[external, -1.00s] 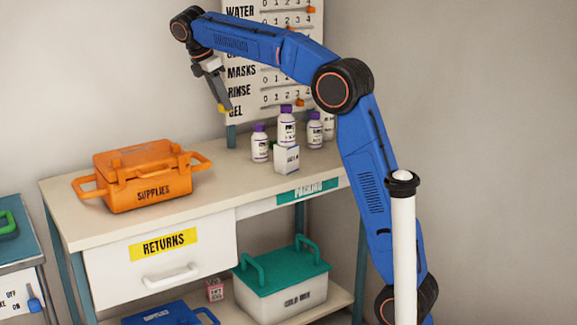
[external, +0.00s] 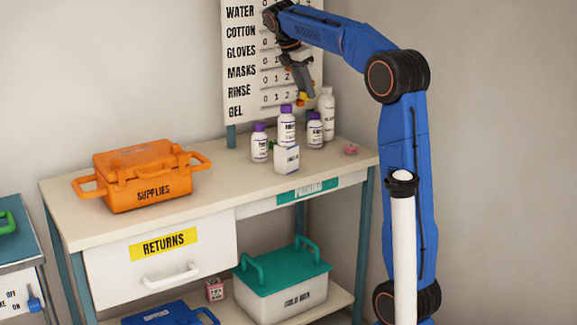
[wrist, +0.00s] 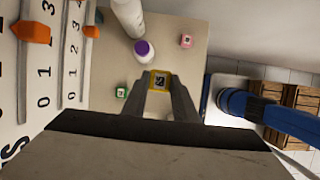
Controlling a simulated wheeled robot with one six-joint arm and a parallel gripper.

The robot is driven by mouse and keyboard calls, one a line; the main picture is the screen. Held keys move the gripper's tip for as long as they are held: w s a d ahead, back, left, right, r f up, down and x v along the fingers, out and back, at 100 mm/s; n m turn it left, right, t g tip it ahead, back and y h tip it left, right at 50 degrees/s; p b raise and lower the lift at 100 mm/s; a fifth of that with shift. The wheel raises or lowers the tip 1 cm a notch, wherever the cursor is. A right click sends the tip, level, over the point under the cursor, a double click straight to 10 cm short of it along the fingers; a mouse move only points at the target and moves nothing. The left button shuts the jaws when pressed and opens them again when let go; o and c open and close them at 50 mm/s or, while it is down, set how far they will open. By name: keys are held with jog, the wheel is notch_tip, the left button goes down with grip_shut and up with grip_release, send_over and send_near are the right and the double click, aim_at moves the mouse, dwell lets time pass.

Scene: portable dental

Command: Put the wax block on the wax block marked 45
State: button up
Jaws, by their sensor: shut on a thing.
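My gripper (external: 302,94) is shut on a yellow wax block (external: 303,100), raised above the bottles at the back of the table. In the wrist view the yellow block (wrist: 159,79) sits between the fingertips, with a dark mark on its face. A pink block (external: 351,149) lies on the bench top's right end, apart from the gripper; it also shows in the wrist view (wrist: 186,41). A small green block (wrist: 121,92) stands by the bottles, mostly hidden in the external view. The numbers on the blocks are too small to read.
White bottles with purple caps (external: 287,128) and a white box (external: 286,159) stand near the pink block. A taller white bottle (external: 328,115) is behind them. An orange supplies case (external: 148,190) is at left.

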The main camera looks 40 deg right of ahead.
jog(key=s+d, duration=0.8)
jog(key=d, duration=0.5)
send_over(355, 145)
jog(key=a, duration=0.2)
jog(key=f, duration=1.1)
jog(key=shift+w+d+f, duration=0.2)
jog(key=shift+f, duration=2.1)
jog(key=shift+f, duration=0.1)
jog(key=o, duration=1)
